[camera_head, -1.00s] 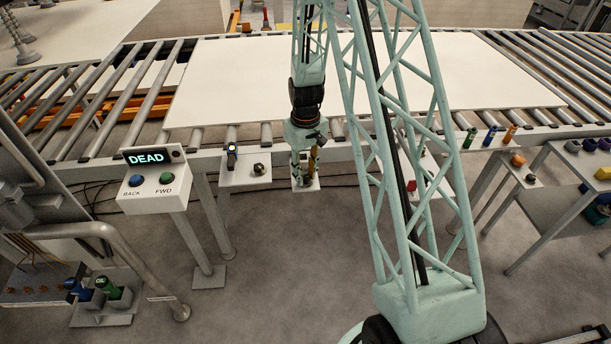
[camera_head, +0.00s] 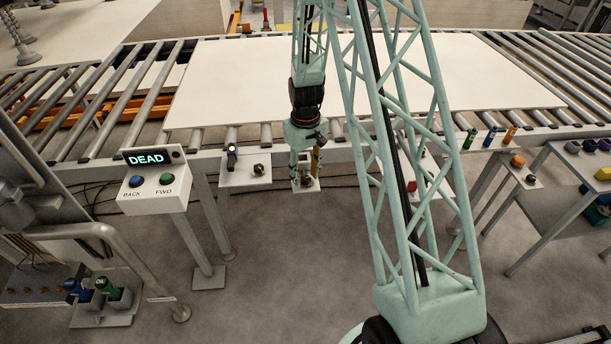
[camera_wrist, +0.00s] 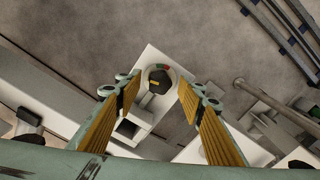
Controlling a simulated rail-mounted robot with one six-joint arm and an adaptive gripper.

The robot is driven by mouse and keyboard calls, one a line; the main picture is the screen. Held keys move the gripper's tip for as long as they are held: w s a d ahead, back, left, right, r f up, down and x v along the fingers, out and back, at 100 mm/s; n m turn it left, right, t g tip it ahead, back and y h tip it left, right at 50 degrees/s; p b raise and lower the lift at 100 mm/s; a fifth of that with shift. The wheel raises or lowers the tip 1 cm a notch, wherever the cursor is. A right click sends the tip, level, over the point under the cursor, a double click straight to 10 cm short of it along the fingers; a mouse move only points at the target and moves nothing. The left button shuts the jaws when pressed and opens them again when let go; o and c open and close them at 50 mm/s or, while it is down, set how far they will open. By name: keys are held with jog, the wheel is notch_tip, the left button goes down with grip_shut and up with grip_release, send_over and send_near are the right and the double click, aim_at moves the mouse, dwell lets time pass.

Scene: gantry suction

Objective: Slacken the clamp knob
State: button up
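A dark knob (camera_wrist: 159,82) with a yellow mark and a red and green scale sits on a white bracket (camera_wrist: 150,60) in the wrist view. In the head view a dark knob (camera_head: 307,181) shows under my gripper. My gripper (camera_wrist: 156,91) is open, with its yellow-padded fingers spread on either side of the knob and gaps to both. In the head view my gripper (camera_head: 305,174) points down over the bracket. I cannot tell how far the tips are above the knob.
Another white bracket to the left carries a second dark knob (camera_head: 258,169) and a small dark post (camera_head: 231,153). A control box (camera_head: 153,180) reads DEAD. A large pale board (camera_head: 240,75) lies on the roller conveyor behind. A bracket with a red part (camera_head: 411,186) is to the right.

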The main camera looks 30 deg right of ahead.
notch_tip(320, 180, up, 12)
dwell(1.1)
dwell(0.5)
notch_tip(320, 180, up, 14)
jog(key=t, duration=0.1)
send_over(306, 178)
jog(key=s+a, duration=0.5)
jog(key=a, duration=0.1)
jog(key=s+a+r, duration=0.6)
jog(key=s+r, duration=0.3)
jog(key=r, duration=0.3)
jog(key=s+a+r+t, duration=0.1)
jog(key=s+a+r, duration=0.1)
jog(key=s, duration=0.6)
jog(key=s+a+r+t, duration=0.1)
jog(key=s+a+r, duration=0.2)
jog(key=s, duration=0.6)
jog(key=s+a+r+t, duration=0.1)
jog(key=s+r, duration=0.3)
jog(key=s, duration=0.4)
jog(key=shift+s+a+r+m, duration=0.3)
jog(key=shift+a, duration=0.4)
